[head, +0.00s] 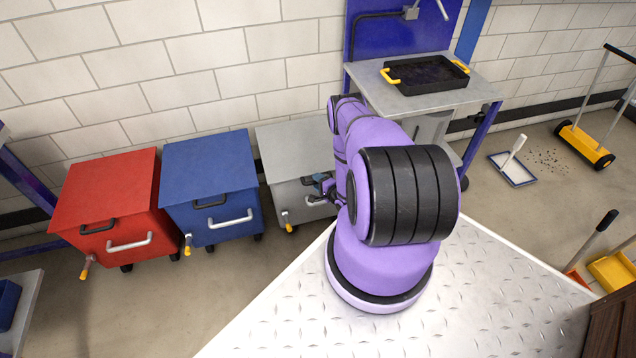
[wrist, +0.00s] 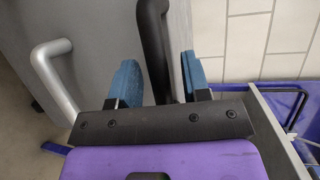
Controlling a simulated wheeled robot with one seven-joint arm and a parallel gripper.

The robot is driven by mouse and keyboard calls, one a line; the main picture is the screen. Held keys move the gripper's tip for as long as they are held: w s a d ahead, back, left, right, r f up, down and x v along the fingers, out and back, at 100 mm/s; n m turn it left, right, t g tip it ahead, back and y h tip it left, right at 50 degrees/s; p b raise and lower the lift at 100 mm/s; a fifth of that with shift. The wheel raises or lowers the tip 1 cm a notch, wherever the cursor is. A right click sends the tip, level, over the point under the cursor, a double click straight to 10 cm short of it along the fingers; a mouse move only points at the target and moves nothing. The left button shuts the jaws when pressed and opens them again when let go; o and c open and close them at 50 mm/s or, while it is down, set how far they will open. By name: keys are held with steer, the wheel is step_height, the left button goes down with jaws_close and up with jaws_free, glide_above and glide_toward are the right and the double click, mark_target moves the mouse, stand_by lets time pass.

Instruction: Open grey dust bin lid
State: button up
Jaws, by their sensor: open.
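The grey dust bin (head: 286,150) stands against the wall, right of the blue bin, with its lid down flat. My arm hides its right part. My gripper (head: 322,184) is at the bin's upper front, by the lid's front edge. In the wrist view, the open blue fingertips (wrist: 158,80) sit either side of the black lid handle (wrist: 153,38). The handle passes between them; I cannot tell whether either finger touches it. The silver handle (wrist: 50,72) on the bin's front face lies left of the fingers.
A blue bin (head: 210,170) and a red bin (head: 108,195) stand closed to the left. A grey workbench (head: 430,92) with a black tray (head: 428,78) is to the right. A dustpan (head: 514,168) and a yellow wheeled sweeper (head: 584,145) are further right on the floor.

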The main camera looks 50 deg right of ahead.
jaws_close()
steer(key=shift+r, duration=0.15)
